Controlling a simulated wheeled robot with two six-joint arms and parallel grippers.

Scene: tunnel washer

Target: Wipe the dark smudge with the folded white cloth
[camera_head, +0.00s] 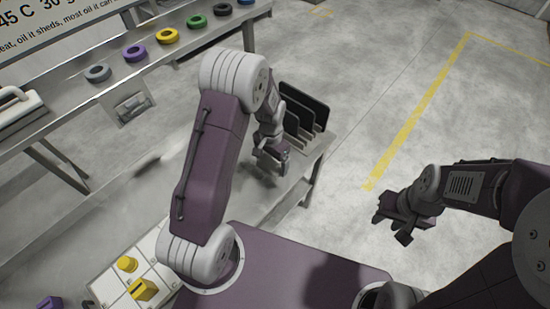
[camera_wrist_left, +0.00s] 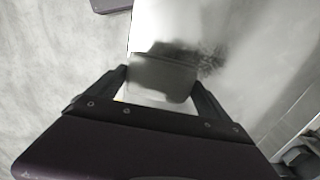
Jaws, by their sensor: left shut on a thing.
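My left gripper (camera_head: 272,160) is low over the metal bench, beside the dark upright plates. In the left wrist view, my left gripper (camera_wrist_left: 160,82) is shut on a folded cloth (camera_wrist_left: 162,80), which looks grey in shadow. The dark smudge (camera_wrist_left: 210,62) is a speckled patch on the pale surface, just beyond and to the right of the cloth, partly hidden by it. I cannot make out cloth or smudge in the head view. My right gripper (camera_head: 392,222) hangs over the floor on the right, fingers apart and empty.
A rack of dark upright plates (camera_head: 303,112) stands right behind my left gripper. Coloured rings, including a yellow ring (camera_head: 168,36), line a raised shelf. Open floor (camera_head: 430,90) lies to the right.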

